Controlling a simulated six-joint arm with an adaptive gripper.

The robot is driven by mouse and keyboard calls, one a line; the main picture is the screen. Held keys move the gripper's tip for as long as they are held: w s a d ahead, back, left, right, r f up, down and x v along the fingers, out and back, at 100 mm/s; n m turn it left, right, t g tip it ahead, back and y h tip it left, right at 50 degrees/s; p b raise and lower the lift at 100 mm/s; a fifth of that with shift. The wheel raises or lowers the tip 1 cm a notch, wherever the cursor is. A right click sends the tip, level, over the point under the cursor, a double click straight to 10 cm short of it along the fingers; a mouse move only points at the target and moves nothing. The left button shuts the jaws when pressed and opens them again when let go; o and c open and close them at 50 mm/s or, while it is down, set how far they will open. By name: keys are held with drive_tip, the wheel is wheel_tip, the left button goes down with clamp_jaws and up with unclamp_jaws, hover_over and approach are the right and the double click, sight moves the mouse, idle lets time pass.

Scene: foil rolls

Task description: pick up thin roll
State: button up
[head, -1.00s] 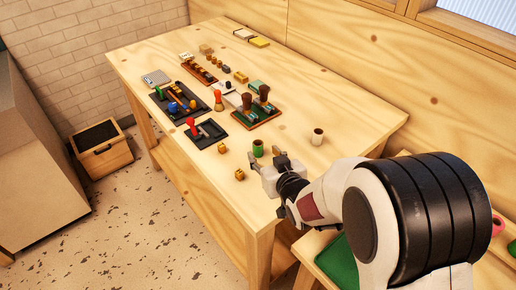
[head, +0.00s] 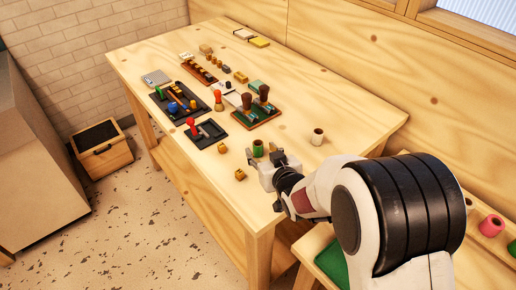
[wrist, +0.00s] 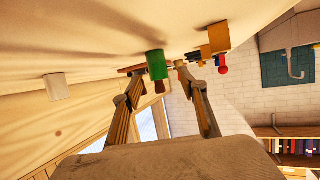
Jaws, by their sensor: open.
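A small green roll (head: 257,148) stands upright on the wooden table near its front part. A cream roll (head: 318,136) stands upright to its right, apart from it. Which one is the thin roll I cannot tell for sure. My gripper (head: 262,155) is open, low over the table, right at the green roll. In the wrist view the table is at the top; the green roll (wrist: 156,64) shows between the spread fingers (wrist: 158,78), just beyond them, and the cream roll (wrist: 57,86) is to their left. Contact with the green roll cannot be made out.
Small wooden blocks (head: 240,174) lie left of my gripper. Beyond are a dark tray with a red-handled tool (head: 192,127) and a board with dark-handled tools (head: 263,92). A pink roll (head: 491,226) stands at the far right. The table's right back part is clear.

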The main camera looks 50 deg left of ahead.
sight(260, 148)
drive_tip(key=shift+x, duration=2.55)
drive_tip(key=shift+w, duration=0.15)
drive_tip(key=c, duration=0.9)
